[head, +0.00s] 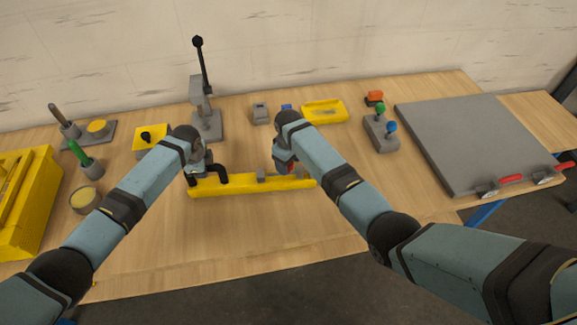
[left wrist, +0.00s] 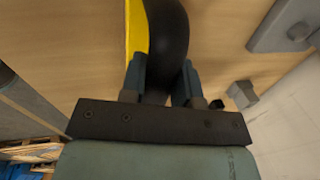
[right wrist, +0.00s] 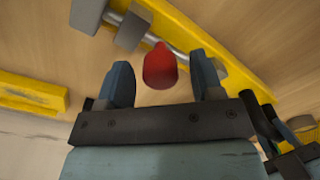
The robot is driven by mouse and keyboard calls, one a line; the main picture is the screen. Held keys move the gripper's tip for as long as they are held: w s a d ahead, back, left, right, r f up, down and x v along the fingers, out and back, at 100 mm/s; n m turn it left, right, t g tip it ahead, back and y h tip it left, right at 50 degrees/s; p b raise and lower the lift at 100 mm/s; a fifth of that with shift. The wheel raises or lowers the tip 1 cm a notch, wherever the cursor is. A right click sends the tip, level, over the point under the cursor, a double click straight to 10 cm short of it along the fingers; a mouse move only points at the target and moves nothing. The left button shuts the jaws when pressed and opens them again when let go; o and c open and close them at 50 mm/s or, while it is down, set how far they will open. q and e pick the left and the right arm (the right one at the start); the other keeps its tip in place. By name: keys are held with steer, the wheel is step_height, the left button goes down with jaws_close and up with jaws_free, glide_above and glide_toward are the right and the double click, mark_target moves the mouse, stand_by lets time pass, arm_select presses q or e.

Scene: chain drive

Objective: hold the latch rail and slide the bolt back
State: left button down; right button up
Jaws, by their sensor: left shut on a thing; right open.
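The yellow latch rail (head: 240,187) lies on the wooden bench in front of me, with a black arched handle (head: 222,174) near its left end. My left gripper (head: 196,174) is shut on this handle. In the left wrist view the black handle (left wrist: 168,40) sits between the fingers, beside the yellow rail (left wrist: 136,30). The bolt is a grey metal rod (right wrist: 178,52) with a red knob (right wrist: 160,68). My right gripper (right wrist: 162,72) is open, with a finger on each side of the knob. In the head view my right gripper (head: 287,166) partly hides the knob.
Behind the rail stand a grey lever press (head: 205,122), a yellow tray (head: 323,111) and a grey base with green and blue knobs (head: 381,136). A large grey plate (head: 480,140) covers the right side. A yellow box (head: 22,205) stands left. The bench before the rail is clear.

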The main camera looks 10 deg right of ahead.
mark_target(273, 176)
steer(key=shift+f, duration=1.15)
jaws_close()
steer(key=shift+w+a, duration=0.2)
steer(key=shift+a, duration=2.35)
jaws_free()
steer(key=shift+d, duration=0.1)
step_height(273, 176, up, 12)
